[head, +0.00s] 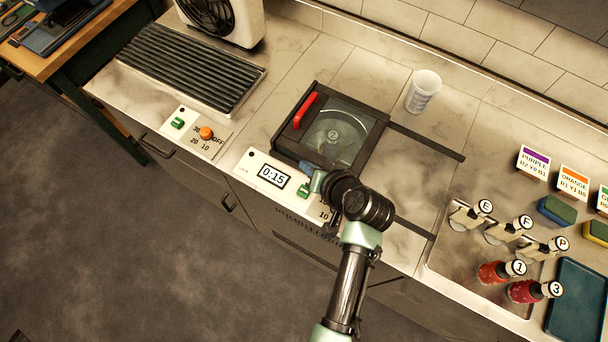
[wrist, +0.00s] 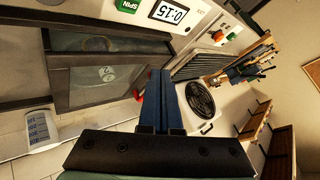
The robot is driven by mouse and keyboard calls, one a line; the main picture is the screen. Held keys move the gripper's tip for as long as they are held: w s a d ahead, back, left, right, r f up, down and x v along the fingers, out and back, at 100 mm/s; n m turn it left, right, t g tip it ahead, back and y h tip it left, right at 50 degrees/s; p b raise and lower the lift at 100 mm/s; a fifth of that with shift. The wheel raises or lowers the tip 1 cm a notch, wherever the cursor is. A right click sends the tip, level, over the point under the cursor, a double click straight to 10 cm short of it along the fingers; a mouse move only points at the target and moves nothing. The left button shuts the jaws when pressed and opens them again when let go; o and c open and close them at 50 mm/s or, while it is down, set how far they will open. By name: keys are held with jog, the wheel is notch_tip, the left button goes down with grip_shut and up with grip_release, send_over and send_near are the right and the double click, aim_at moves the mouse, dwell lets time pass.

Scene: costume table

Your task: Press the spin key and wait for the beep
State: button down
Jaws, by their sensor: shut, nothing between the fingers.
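The spin key (wrist: 128,5) is a green key marked SPIN at the top edge of the wrist view, partly cut off. In the head view a green key (head: 303,190) shows beside the display (head: 273,176), which reads 0:15; it also shows in the wrist view (wrist: 171,13). My gripper (head: 308,168) is over the front edge of the spinner (head: 296,147), close to the green key. Its blue fingers are together and empty in the wrist view (wrist: 160,72). The spinner's clear lid is down, with a red handle (head: 305,110). I cannot tell whether the fingers touch anything.
A white cup (head: 423,91) stands behind the spinner. A dial panel (head: 197,133) with an orange knob, a ribbed dark rack (head: 178,68) and a fan (head: 224,18) are at left. Labelled bottles (head: 494,270), colour cards (head: 534,162) and a blue tray (head: 578,300) are at right.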

aim_at(306, 195)
jog(key=shift+s+a+r+g+p, duration=0.15)
jog(key=shift+s+p, duration=0.25)
jog(key=shift+s+a+r+g+p, duration=0.1)
jog(key=shift+s+a+g+p, duration=0.05)
jog(key=shift+s+p, duration=0.25)
notch_tip(306, 195, down, 9)
jog(key=b, duration=0.8)
jog(key=shift+r, duration=0.1)
dwell(1.5)
jog(key=shift+f+b, duration=0.3)
jog(key=shift+f, duration=0.1)
